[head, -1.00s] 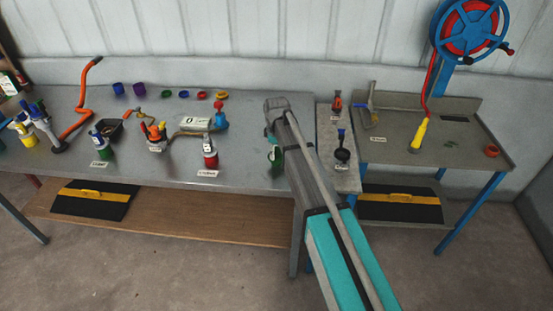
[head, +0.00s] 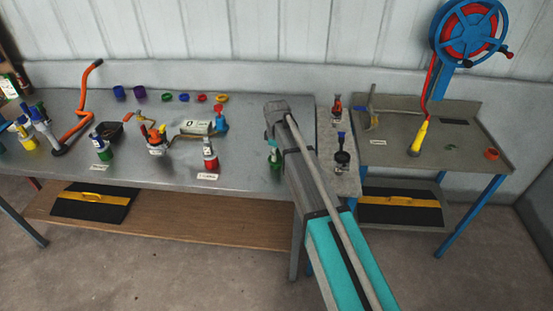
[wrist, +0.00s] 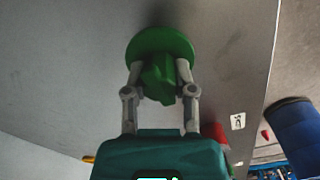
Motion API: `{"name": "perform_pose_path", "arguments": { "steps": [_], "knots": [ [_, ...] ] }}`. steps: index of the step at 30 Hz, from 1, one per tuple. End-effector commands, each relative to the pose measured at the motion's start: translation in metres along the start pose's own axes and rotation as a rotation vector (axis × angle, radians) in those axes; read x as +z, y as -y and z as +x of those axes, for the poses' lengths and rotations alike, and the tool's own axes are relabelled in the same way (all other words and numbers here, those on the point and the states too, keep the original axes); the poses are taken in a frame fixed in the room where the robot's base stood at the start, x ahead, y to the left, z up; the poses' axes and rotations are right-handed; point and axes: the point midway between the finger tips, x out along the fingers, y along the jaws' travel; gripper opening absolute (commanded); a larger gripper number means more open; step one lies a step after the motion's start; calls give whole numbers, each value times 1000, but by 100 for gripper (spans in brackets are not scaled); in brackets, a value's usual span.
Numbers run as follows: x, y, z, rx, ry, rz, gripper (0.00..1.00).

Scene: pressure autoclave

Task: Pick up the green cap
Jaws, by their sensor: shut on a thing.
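The green cap (wrist: 160,46) shows in the wrist view as a round disc with a raised grip (wrist: 158,86) on it. My gripper (wrist: 160,74) is shut on that grip, one grey finger on each side. The grey tabletop (wrist: 70,75) lies behind the cap; I cannot tell from this view how large any gap is. In the head view, a green piece (head: 274,154) shows just left of my arm, above the right end of the long table. My arm hides the fingers there.
On the long table (head: 245,180), a red bottle (head: 210,155) stands left of the green piece, with several bottles and tools further left. A narrow grey stand (head: 341,180) with a black-and-blue item (head: 342,155) is close right of my arm. Another table (head: 480,155) lies beyond.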

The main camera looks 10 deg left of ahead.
Motion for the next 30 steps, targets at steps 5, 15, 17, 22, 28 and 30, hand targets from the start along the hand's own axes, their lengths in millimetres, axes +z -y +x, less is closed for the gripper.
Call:
{"name": "perform_pose_path", "arguments": {
  "steps": [5, 15, 17, 22, 28, 30],
  "knots": [
    [0, 0, -2, 0, 0, 0, 0],
    [0, 0, -20, 0, 0, 0, 0],
    [0, 0, -25, 0, 0, 0, 0],
    [5, 6, -42, 0, 0, 0, 0],
    [18, 21, -66, 0, 0, 0, 0],
    [22, 26, -74, 0, 0, 0, 0]
  ]
}}
